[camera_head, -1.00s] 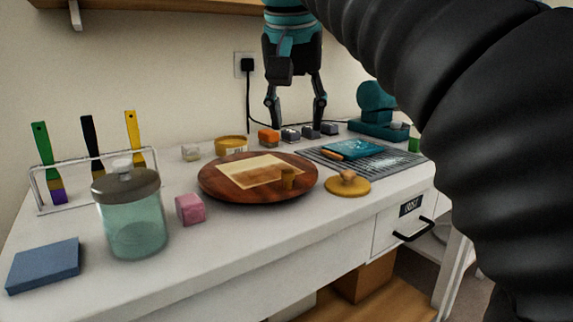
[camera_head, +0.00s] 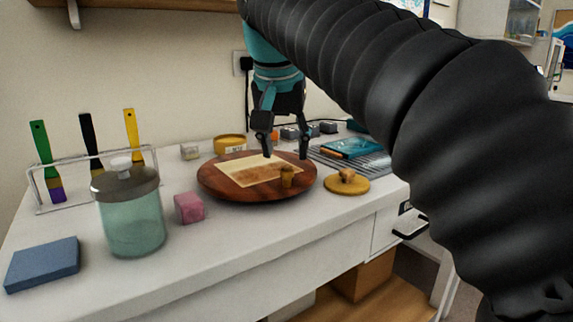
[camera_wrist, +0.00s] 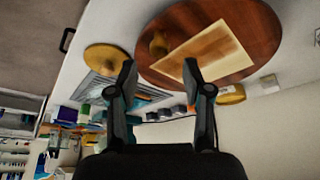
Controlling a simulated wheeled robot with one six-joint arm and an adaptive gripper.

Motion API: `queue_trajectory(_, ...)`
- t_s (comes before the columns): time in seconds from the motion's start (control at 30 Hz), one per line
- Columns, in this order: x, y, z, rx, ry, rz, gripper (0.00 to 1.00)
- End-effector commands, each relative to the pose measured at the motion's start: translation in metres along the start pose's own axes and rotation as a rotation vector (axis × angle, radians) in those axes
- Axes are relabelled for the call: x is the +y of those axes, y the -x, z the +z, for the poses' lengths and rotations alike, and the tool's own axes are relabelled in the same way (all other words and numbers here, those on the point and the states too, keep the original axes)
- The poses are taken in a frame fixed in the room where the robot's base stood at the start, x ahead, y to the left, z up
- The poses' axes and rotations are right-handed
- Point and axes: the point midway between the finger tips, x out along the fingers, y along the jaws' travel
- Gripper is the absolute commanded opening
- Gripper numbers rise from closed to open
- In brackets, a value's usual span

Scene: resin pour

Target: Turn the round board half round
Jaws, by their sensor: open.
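The round board (camera_head: 225,190) is a reddish-brown wooden disc on the white table; it also shows in the wrist view (camera_wrist: 262,28). A pale rectangular sheet (camera_head: 240,174) with a brown patch lies on it. My gripper (camera_head: 285,156) is open and empty, over the back right part of the board. In the wrist view its fingers (camera_wrist: 160,76) point toward the board's edge. I cannot tell whether they touch it.
A pink cube (camera_head: 189,208) and a glass jar (camera_head: 134,222) stand to the left. A yellow tin (camera_head: 230,144) stands behind. A grey ridged mat (camera_head: 378,163) with a teal item lies at the right.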

Motion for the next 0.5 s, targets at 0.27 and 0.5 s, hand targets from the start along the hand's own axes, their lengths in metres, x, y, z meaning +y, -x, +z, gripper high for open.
queue_trajectory(0.27, 0.001, -0.038, 0.001, -0.001, 0.000, 0.001, 0.50)
queue_trajectory(0.5, 0.000, -0.045, 0.000, 0.001, 0.000, 0.000, 0.50)
